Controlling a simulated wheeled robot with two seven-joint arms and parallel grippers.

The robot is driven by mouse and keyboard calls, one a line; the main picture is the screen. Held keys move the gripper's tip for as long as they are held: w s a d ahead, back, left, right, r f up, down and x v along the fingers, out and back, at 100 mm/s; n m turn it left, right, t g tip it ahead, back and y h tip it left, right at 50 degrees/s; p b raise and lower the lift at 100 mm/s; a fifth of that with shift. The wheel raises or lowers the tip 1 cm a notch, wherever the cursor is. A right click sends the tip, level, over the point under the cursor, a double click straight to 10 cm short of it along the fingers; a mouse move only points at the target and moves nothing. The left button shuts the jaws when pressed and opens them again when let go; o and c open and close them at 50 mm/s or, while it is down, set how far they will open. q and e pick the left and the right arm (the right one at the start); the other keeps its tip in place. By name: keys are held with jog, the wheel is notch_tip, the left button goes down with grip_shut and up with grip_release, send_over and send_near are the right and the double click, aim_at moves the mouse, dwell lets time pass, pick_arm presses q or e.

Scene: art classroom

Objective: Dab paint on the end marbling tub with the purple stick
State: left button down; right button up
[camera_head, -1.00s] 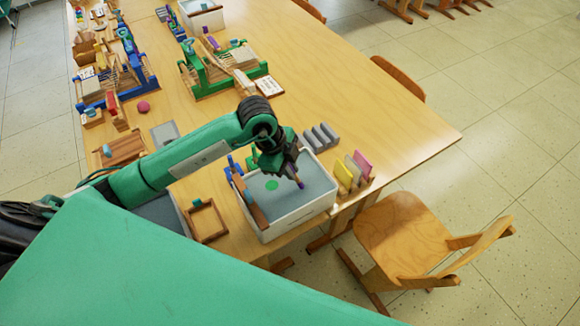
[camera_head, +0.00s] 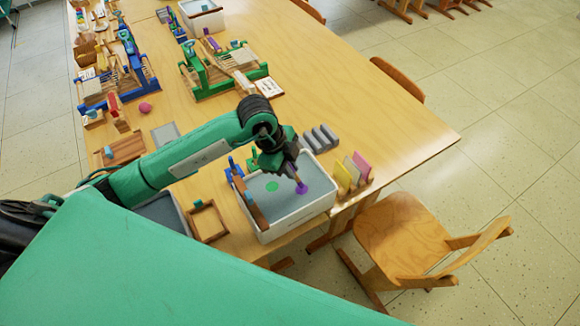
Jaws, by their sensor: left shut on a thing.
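The end marbling tub (camera_head: 290,219) is a white-walled tub with grey liquid at the near end of the table. A green spot of paint (camera_head: 272,186) lies on the liquid. A purple spot (camera_head: 302,188) shows to its right. My left gripper (camera_head: 290,166) is over the tub, shut on the purple stick (camera_head: 297,178), which points down with its lower end at the purple spot. The gripper's fingers are small and partly hidden by the wrist. My right gripper does not show.
A wooden frame (camera_head: 207,221) lies left of the tub. A grey rack (camera_head: 321,138) and yellow and pink cards (camera_head: 362,166) stand to its right. A green loom (camera_head: 215,75) and blue loom (camera_head: 126,80) are further back. A wooden chair (camera_head: 405,235) is at the right.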

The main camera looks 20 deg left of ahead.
pick_arm(q)
jog(key=shift+r+p, duration=3.1)
jog(key=shift+r, duration=1.05)
